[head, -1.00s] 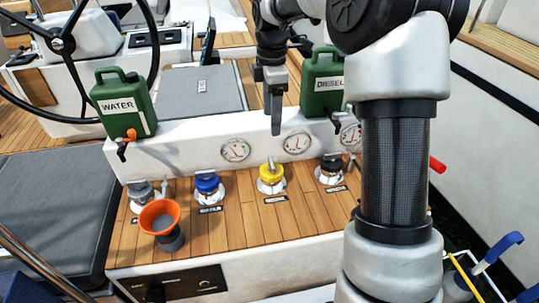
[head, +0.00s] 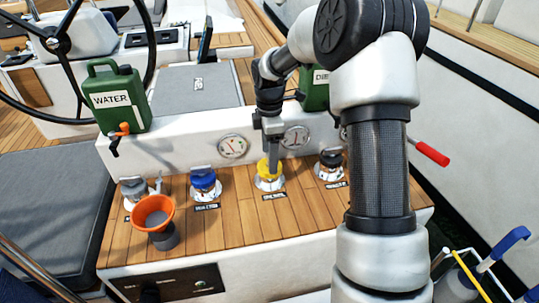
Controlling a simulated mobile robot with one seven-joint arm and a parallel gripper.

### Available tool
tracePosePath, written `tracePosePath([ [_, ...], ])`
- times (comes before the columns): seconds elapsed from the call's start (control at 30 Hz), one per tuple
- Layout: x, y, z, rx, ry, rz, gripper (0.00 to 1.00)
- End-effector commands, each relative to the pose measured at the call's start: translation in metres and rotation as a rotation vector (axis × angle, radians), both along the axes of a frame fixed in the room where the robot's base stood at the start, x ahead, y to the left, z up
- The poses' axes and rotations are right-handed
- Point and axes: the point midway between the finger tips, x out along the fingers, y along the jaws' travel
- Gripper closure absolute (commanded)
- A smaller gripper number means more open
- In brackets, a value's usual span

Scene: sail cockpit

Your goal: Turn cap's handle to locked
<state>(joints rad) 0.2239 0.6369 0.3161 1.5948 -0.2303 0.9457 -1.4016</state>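A yellow cap (head: 266,170) sits in a round metal deck fitting on the teak bench. My gripper (head: 272,170) points down at it, with its fingers at the cap's top; the cap's handle is hidden behind them. I cannot tell whether the fingers touch or grip the handle. A blue cap (head: 204,180) with a raised grey handle is to the left. A grey cap (head: 134,187) is at the far left, and a black cap (head: 330,161) is to the right. Each sits in its own fitting. The task does not say which cap it means.
An orange funnel (head: 153,212) stands at the bench's front left. A green WATER can (head: 119,100) and a green DIESEL can (head: 313,92), partly hidden by my arm, stand on the white ledge behind. Gauges (head: 233,146) line the ledge's face. The bench's front middle is clear.

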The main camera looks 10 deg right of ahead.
Motion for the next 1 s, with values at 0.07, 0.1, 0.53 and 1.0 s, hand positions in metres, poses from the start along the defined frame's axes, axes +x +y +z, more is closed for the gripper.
tracePosePath([
  [0.07,0.0000,0.0000,-0.0002,0.000,0.000,0.000,0.34],
  [0.1,0.0000,0.0000,-0.0001,0.000,0.000,0.000,0.34],
  [0.53,0.0001,0.0000,0.0003,0.000,0.000,-0.001,0.76],
  [1.0,-0.0003,0.0006,0.0025,0.000,0.002,-0.184,0.76],
])
